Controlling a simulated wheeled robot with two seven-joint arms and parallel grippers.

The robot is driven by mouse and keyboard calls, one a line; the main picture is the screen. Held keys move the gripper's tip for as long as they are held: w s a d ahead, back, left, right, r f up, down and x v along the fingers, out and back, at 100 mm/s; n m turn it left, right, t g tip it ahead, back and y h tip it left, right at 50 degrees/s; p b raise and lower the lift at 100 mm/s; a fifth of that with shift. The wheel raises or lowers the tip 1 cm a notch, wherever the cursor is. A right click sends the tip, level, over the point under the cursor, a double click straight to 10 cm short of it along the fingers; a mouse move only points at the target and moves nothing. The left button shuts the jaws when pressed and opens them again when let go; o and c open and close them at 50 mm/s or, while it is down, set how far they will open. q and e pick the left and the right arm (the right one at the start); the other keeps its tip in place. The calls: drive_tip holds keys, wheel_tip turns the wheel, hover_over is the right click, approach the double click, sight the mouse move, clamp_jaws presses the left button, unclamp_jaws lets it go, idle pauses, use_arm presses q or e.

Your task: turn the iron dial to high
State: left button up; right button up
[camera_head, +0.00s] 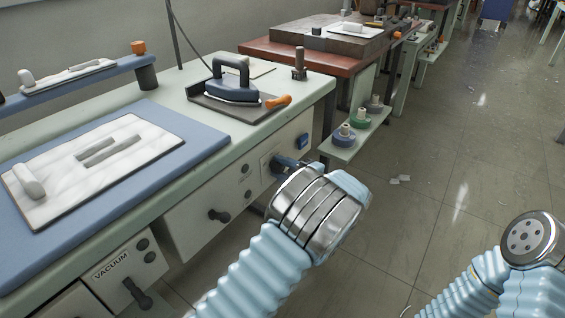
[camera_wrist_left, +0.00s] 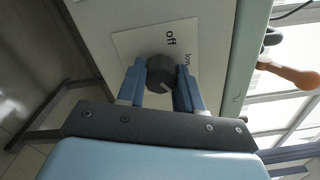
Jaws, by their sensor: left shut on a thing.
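The dark round iron dial (camera_wrist_left: 160,74) sits on a pale plate (camera_wrist_left: 125,42) in the left wrist view. The words "off" and part of "low" show beside it. My left gripper (camera_wrist_left: 160,84) has its blue fingers on both sides of the dial, shut on it. In the head view my left gripper (camera_head: 284,166) reaches the cabinet front below the iron, and its fingers largely hide the dial. The dark blue iron (camera_head: 232,88) rests on its stand on the table. My right arm is at the lower right of the head view; its gripper is not in view.
A blue pad (camera_head: 190,131) with a white board (camera_head: 150,140) lies on the table at left. Lower on the front are a "VACUUM" panel (camera_head: 112,268) and a dark knob (camera_head: 219,215). A small shelf (camera_head: 348,148) with spools is just right of the cabinet. The floor at right is mostly clear.

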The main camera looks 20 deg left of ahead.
use_arm(q)
drive_tip(key=shift+d+m+p, duration=0.1)
drive_tip(key=shift+m+p, duration=0.2)
drive_tip(key=shift+m, duration=0.2)
drive_tip(key=o, duration=1)
drive_tip(key=shift+o, duration=0.2)
drive_tip(key=b+v, duration=0.1)
drive_tip(key=v, duration=1.2)
drive_tip(key=shift+d, duration=0.35)
drive_tip(key=shift+s, duration=0.1)
